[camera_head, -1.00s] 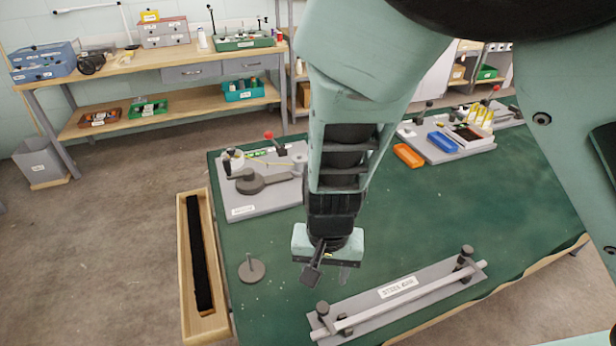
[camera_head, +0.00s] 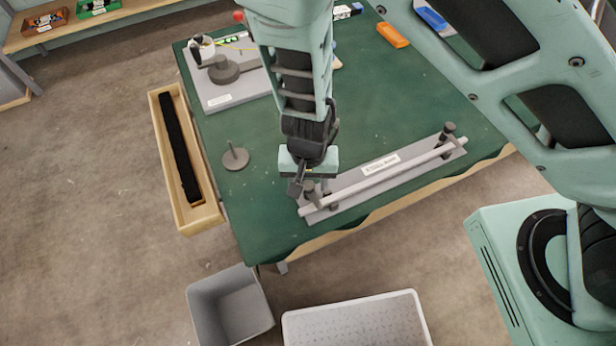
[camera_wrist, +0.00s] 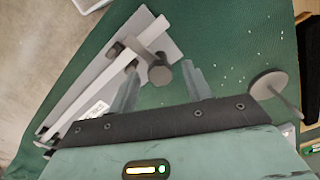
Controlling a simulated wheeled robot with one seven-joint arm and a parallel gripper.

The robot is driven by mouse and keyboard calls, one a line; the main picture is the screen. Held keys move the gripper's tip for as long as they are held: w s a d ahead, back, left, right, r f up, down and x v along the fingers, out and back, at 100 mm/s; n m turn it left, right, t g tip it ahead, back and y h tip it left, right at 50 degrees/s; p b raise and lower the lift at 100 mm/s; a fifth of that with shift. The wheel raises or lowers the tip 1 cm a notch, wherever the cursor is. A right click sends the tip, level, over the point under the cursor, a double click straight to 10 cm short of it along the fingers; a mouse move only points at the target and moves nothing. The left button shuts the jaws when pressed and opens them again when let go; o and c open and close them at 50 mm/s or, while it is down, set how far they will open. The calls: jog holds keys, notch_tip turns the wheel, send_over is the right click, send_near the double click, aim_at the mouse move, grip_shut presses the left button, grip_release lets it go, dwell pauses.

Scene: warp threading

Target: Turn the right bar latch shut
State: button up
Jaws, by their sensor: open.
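A grey plate (camera_head: 350,184) with a long pale bar (camera_head: 385,174) lies along the table's front edge. A dark latch with a round knob (camera_head: 448,128) stands at the bar's right end in the head view. Another dark latch (camera_head: 331,203) is at the left end, partly hidden by my gripper (camera_head: 311,187). My gripper points down close to this left-end latch, jaws open and empty. In the wrist view this latch (camera_wrist: 157,72) shows between the two fingers, its arm reaching toward the bar (camera_wrist: 95,88). I cannot tell whether the fingers touch it.
A grey disc with an upright pin (camera_head: 235,158) stands left of the plate. A wooden tray with a black strip (camera_head: 181,150) runs along the table's left side. A grey fixture board (camera_head: 228,90) is behind. A grey bin (camera_head: 230,305) and a pale tray (camera_head: 355,325) are in front.

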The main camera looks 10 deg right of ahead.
aim_at(309, 186)
jog(key=c, duration=1)
jog(key=shift+o, duration=0.2)
jog(key=shift+m+p, duration=0.3)
jog(key=shift+m, duration=0.5)
jog(key=o, duration=1)
jog(key=shift+c, duration=0.2)
notch_tip(309, 186, up, 17)
jog(key=p, duration=0.2)
jog(key=shift+r+p, duration=0.2)
jog(key=shift+p, duration=0.15)
jog(key=s+d+r+n+b, duration=0.4)
jog(key=s+d+r+n, duration=0.4)
jog(key=s+n, duration=0.3)
jog(key=shift+s+r+n+y, duration=0.3)
jog(key=shift+s+r, duration=0.05)
jog(key=shift+r, duration=0.05)
